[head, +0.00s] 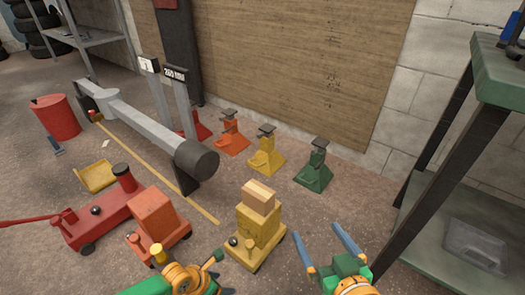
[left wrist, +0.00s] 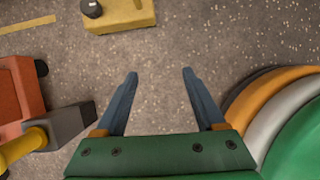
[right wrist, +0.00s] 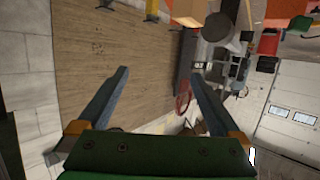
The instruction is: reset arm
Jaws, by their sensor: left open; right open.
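My right gripper (head: 313,230) is at the lower middle of the head view, to the right of the yellow floor jack. Its two blue fingers are spread with nothing between them. In the right wrist view (right wrist: 158,70) the open fingers face the wooden wall panel and the room. My left arm's orange and green wrist shows at the bottom of the head view, left of the right gripper; its fingers cannot be made out there. In the left wrist view my left gripper (left wrist: 160,72) is open and empty above the speckled floor.
The yellow jack (head: 262,232) carries a wooden block (head: 259,196). An orange jack (head: 158,215) and a red jack (head: 100,218) stand to its left. Several jack stands, including a green one (head: 316,168), line the wall. A green-topped bench (head: 497,78) stands at the right.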

